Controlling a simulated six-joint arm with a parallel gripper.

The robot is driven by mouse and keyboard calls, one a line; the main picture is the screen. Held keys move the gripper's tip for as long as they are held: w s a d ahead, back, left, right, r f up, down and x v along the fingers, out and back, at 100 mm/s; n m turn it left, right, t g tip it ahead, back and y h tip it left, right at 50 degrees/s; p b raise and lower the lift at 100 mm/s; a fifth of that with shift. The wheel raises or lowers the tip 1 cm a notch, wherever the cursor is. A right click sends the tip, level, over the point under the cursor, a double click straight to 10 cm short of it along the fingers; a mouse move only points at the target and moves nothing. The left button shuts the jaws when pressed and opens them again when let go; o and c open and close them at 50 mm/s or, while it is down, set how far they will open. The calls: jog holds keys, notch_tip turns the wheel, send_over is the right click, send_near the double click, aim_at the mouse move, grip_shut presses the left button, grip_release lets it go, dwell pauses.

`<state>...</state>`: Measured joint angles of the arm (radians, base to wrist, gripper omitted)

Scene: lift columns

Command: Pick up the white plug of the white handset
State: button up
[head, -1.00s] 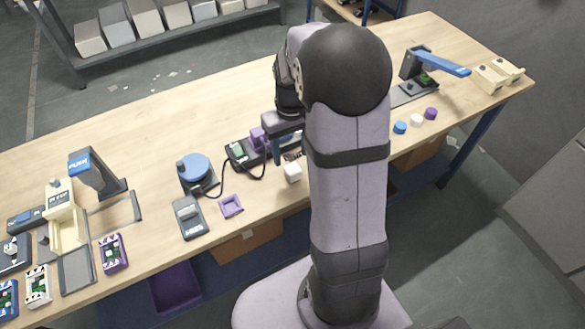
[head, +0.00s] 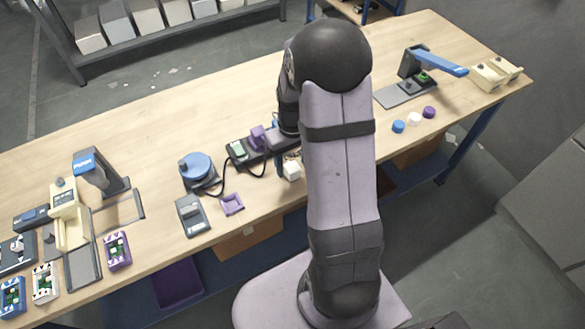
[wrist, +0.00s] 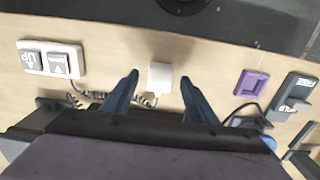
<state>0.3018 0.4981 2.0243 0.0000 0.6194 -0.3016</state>
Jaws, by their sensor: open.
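The white plug (wrist: 160,77) lies on the wooden table, and it also shows in the head view (head: 292,171) just left of my arm. A coiled cable joins it to the white handset (wrist: 51,59), which has two grey buttons and lies to the left in the wrist view. The handset is hidden behind my arm in the head view. My gripper (wrist: 159,77) is open, with one blue finger on the left of the plug and one on the right. Gaps show between the plug and both fingers. I cannot tell the fingertips' exact height above the table.
A purple square tray (wrist: 251,84) and a grey device (wrist: 292,97) lie right of the plug in the wrist view. A dark device with a green screen (head: 240,150) and a blue round unit (head: 196,168) stand nearby. The table edge is close to the plug.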

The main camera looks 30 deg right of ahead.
aim_at(292, 167)
jog(key=shift+f, duration=1.1)
jog(key=c, duration=1.1)
jog(key=shift+r+b, duration=1)
jog(key=shift+r, duration=4.05)
